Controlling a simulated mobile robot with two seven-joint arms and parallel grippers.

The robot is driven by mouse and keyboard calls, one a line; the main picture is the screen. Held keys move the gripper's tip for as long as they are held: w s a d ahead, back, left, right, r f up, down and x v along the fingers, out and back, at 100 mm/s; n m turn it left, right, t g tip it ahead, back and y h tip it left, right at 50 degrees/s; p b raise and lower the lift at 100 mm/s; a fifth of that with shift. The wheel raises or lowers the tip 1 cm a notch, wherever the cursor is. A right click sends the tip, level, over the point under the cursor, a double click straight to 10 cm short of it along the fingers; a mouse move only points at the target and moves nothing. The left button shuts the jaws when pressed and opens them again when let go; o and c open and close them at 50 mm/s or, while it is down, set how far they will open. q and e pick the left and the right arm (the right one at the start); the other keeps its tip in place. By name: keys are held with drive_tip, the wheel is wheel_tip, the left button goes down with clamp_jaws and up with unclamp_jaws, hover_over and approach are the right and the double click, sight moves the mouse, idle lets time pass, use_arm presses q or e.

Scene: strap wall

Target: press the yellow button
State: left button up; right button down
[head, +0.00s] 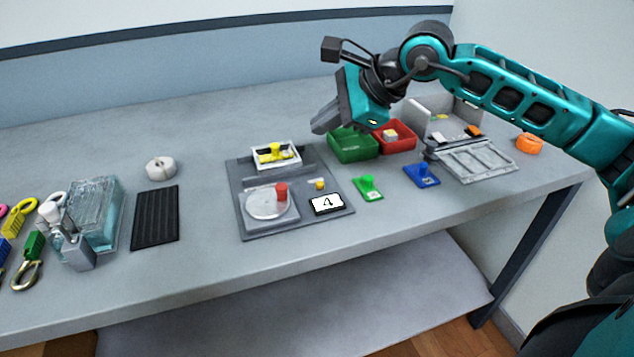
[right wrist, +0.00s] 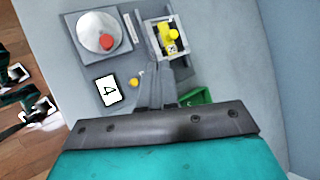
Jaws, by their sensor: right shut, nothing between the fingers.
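The small yellow button (head: 320,184) stands on a dark grey board (head: 240,190), just above a white card marked 4 (head: 327,204). It also shows in the right wrist view (right wrist: 134,81), left of my fingers. My right gripper (head: 319,127) is shut and empty, held in the air above and behind the board's back right corner. It is apart from the button, which is not covered in either view. My left gripper is not in view.
On the board are a round disc with a red knob (head: 281,191) and a white tray (head: 260,160) holding a yellow-handled piece. Green (head: 352,148) and red bins (head: 402,142) stand behind right. A green stamp-like piece (head: 368,188) sits right of the board.

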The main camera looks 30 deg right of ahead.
drive_tip(key=shift+f, duration=0.15)
drive_tip(key=b, duration=0.6)
hover_over(320, 184)
drive_tip(key=f, duration=0.8)
drive_tip(key=shift+s+d, duration=0.25)
drive_tip(key=shift+s, duration=0.05)
drive_tip(key=shift+f+b, duration=0.35)
drive_tip(key=shift+b, duration=0.15)
idle(0.3)
drive_tip(key=shift+f+b, duration=0.35)
drive_tip(key=shift+b, duration=0.15)
